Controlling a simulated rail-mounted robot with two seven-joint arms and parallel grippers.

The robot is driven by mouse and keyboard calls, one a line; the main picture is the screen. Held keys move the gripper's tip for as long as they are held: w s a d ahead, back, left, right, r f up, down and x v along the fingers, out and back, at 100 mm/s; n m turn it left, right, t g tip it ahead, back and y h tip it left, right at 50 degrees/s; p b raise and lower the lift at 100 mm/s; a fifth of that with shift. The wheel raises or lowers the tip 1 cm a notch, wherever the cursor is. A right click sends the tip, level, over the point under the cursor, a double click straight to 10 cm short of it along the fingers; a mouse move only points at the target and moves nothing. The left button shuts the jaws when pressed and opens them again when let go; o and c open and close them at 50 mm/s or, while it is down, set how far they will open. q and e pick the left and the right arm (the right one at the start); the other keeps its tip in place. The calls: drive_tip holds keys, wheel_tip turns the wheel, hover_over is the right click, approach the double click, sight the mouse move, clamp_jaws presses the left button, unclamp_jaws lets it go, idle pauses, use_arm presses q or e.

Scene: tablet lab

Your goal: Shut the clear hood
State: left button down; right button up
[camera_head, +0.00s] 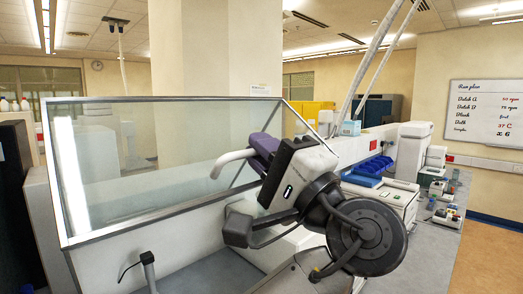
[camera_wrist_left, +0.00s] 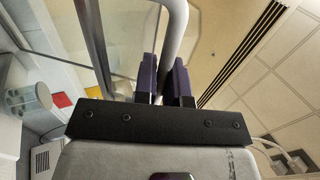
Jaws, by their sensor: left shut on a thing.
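The clear hood (camera_head: 150,140) is a large see-through panel in a metal frame. My left gripper (camera_head: 262,146) has purple fingers and is shut on the handle. In the left wrist view the fingers (camera_wrist_left: 166,82) stand on both sides of the tube. My right gripper is not in view.
A grey post with a black cable (camera_head: 148,262) stands below the hood's lower edge. A white bench with blue bins (camera_head: 372,168) and instruments lies to the right. A wide pillar (camera_head: 215,60) rises behind the hood. The aisle floor at far right is clear.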

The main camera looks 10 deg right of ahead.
use_arm(q)
drive_tip(key=c, duration=1.5)
unclamp_jaws()
drive_tip(key=b+v, duration=0.1)
drive_tip(key=v, duration=1.2)
drive_tip(key=shift+s+d+f+b, duration=0.2)
drive_tip(key=shift+s+d+b, duration=0.05)
drive_tip(key=shift+b, duration=0.15)
